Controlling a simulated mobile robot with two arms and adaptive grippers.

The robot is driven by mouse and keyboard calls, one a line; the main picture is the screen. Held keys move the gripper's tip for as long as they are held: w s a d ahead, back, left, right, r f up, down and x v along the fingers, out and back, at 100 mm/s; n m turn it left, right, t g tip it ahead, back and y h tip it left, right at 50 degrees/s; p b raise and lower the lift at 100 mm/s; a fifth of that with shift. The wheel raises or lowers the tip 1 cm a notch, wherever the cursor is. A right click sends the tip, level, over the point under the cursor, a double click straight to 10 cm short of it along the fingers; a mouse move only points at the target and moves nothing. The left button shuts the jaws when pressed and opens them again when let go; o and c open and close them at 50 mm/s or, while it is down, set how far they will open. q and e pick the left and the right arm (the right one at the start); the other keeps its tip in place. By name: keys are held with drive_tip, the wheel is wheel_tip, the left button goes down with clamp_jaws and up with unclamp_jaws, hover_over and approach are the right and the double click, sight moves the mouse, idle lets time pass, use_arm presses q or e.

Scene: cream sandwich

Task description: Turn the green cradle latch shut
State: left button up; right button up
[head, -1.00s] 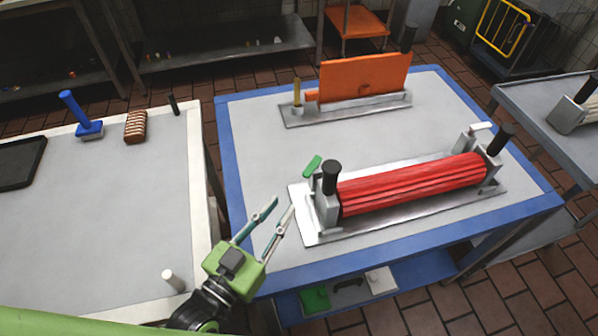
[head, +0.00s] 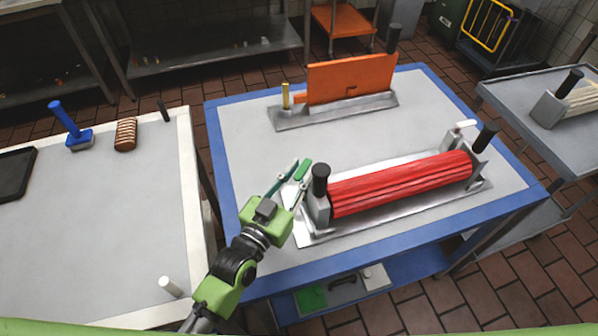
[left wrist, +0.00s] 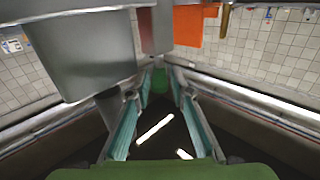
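The green cradle latch (head: 302,169) sticks out at the near-left end of the cradle, beside the black-knobbed post (head: 320,182). The cradle holds a red ribbed roller (head: 400,184) on a metal base plate (head: 305,234). My left gripper (head: 301,174) is open, its two teal fingers spread, with the green latch at its fingertips. In the left wrist view, the green latch (left wrist: 160,80) shows between the fingertips; I cannot tell whether they touch it. My right gripper is not in view.
An orange plate (head: 352,79) stands on a second metal base at the back of the blue-edged table (head: 222,172). A white-edged table (head: 100,240) on the left holds a blue-handled tool (head: 75,132). The middle of the blue-edged table is clear.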

use_arm(q)
clamp_jaws()
drive_tip(key=shift+d+r+n+t+y+p, duration=0.2)
drive_tip(key=shift+n+t+y+p, duration=0.1)
drive_tip(key=shift+n+y+p, duration=0.15)
drive_tip(key=shift+s+n+y+p, duration=0.1)
drive_tip(key=shift+n+y+p, duration=0.15)
drive_tip(key=shift+y+p, duration=0.25)
drive_tip(key=shift+f+t, duration=0.15)
drive_tip(key=shift+t, duration=0.15)
unclamp_jaws()
